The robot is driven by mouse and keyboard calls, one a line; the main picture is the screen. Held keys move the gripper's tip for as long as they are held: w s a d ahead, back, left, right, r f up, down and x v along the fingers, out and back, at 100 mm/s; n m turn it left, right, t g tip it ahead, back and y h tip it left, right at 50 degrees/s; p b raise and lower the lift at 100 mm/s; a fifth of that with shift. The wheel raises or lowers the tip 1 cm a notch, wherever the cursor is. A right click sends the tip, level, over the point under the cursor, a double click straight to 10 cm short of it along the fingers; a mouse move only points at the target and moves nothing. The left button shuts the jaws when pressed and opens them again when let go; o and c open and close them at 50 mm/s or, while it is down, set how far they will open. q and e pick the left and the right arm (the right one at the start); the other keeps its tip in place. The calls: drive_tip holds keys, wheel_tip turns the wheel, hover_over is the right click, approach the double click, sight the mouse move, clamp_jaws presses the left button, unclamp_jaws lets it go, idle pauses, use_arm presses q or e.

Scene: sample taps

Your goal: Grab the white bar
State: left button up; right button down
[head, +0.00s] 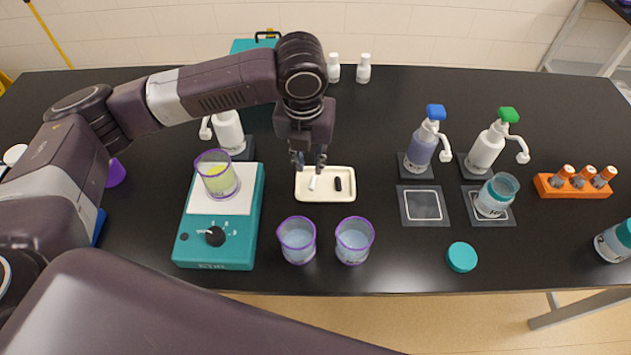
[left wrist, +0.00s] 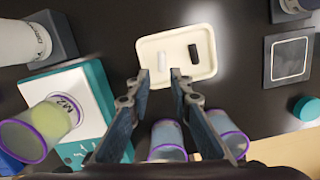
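The white bar (head: 312,183) lies in a small cream tray (head: 325,197), to the left of a black bar (head: 338,184). In the left wrist view the white bar (left wrist: 161,60) lies beyond the fingertips, nearer the left one. My left gripper (head: 309,165) points down above the tray's back edge. In the left wrist view its two fingers (left wrist: 160,74) are apart, with nothing between them. My right gripper is not seen in either view.
A teal stirrer (head: 216,245) carries a beaker (head: 217,174) of yellow-green liquid left of the tray. Two purple-rimmed beakers (head: 297,240) (head: 354,240) stand in front of it. Pump bottles (head: 422,148) (head: 488,149) stand to the right. A teal lid (head: 461,257) lies near the front edge.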

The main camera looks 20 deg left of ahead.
sight(312, 182)
use_arm(q)
drive_tip(key=shift+w+f, duration=0.1)
drive_tip(key=shift+f, duration=0.3)
wheel_tip(312, 182, down, 2)
drive_tip(key=shift+f+p, duration=0.15)
drive_tip(key=shift+p, duration=0.4)
drive_tip(key=f, duration=0.2)
drive_tip(key=w+f, duration=0.1)
drive_tip(key=f, duration=0.1)
drive_tip(key=shift+d+f+p, duration=0.1)
drive_tip(key=shift+f+p, duration=0.05)
drive_tip(key=shift+p, duration=0.25)
drive_tip(key=shift+s, duration=0.1)
drive_tip(key=shift+c, duration=0.5)
drive_tip(key=c, duration=0.4)
